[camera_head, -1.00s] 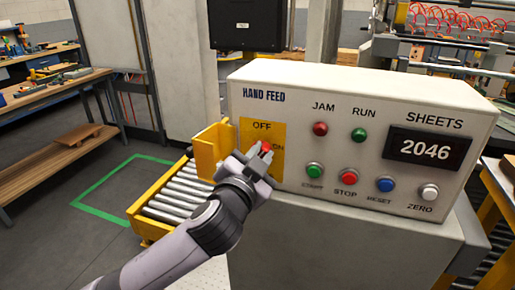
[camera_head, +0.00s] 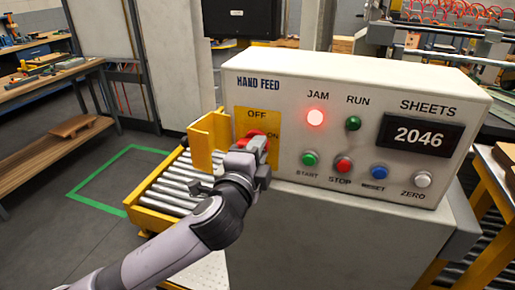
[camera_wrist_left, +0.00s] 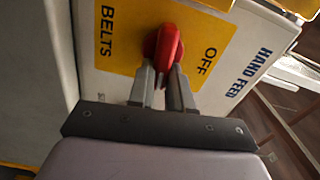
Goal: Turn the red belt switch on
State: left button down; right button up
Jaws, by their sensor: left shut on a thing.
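The red belt switch (camera_head: 254,137) sits on a yellow plate (camera_head: 243,118) at the left of the white control panel (camera_head: 300,85). "OFF" is printed above it and "ON" to its right. My left gripper (camera_head: 262,147) is at the switch and partly covers it. In the left wrist view, its two fingers (camera_wrist_left: 162,72) are shut on the red knob (camera_wrist_left: 163,45), one on each side. "OFF" and "BELTS" show there on either side of the knob; "ON" is hidden. I cannot tell the knob's exact angle. My right gripper is out of view.
The JAM lamp (camera_head: 315,117) glows red; the RUN lamp (camera_head: 353,123) is dark. Several push buttons sit below, including STOP (camera_head: 343,165), near the gripper's right. The display (camera_head: 419,135) reads 2046. A yellow-framed roller conveyor (camera_head: 172,188) lies left of the panel.

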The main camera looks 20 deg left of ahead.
pick_arm(q)
jog(key=shift+f+m, duration=0.15)
jog(key=shift+m, duration=0.35)
jog(key=c, duration=1)
grip_release()
jog(key=shift+c, duration=0.2)
jog(key=shift+s, duration=0.15)
jog(key=s+b, duration=0.1)
jog(key=s, duration=0.6)
jog(key=shift+a, duration=0.15)
